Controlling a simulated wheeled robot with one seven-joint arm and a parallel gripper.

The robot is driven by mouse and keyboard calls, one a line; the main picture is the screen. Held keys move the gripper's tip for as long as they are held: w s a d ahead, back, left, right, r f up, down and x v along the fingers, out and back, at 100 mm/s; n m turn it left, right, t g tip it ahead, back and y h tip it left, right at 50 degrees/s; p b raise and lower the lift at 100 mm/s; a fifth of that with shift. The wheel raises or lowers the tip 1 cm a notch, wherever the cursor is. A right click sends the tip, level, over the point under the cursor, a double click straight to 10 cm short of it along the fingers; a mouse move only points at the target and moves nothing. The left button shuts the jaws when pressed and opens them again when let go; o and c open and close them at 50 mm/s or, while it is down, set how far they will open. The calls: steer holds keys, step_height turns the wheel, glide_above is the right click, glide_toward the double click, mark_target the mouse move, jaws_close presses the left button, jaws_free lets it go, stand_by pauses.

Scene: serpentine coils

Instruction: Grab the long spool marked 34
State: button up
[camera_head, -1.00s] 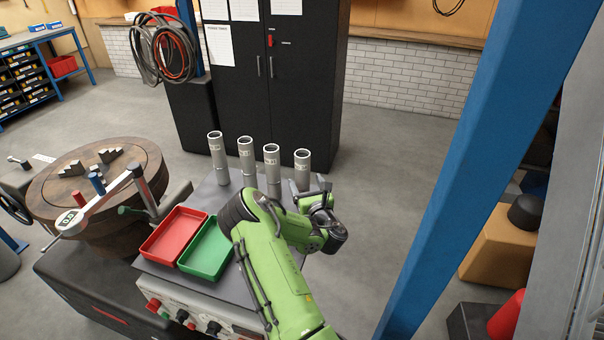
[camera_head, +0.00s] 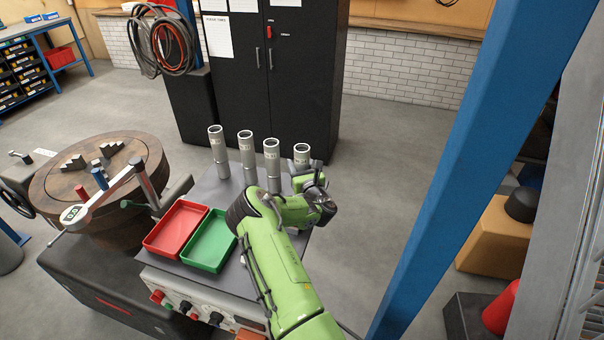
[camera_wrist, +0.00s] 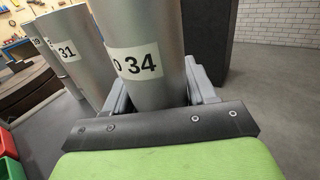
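The long spool marked 34 is a grey metal cylinder (camera_wrist: 150,75) with a white label, large in the wrist view. In the head view the rightmost upright cylinder (camera_head: 302,154) stands at my gripper, its lower part hidden. My gripper (camera_wrist: 158,92) has one finger on each side of the spool; it also shows in the head view (camera_head: 308,182). Whether the fingers press on the spool is not clear. A spool marked 31 (camera_wrist: 75,55) stands to the left in the wrist view, with another partly seen beyond it.
Three more upright spools stand in a row to the left on the grey bench top (camera_head: 205,187). A red tray (camera_head: 160,250) and a green tray (camera_head: 190,252) lie in front of them. A blue post (camera_head: 455,170) rises on the right.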

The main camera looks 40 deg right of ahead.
jaws_close()
steer(key=shift+r, duration=0.1)
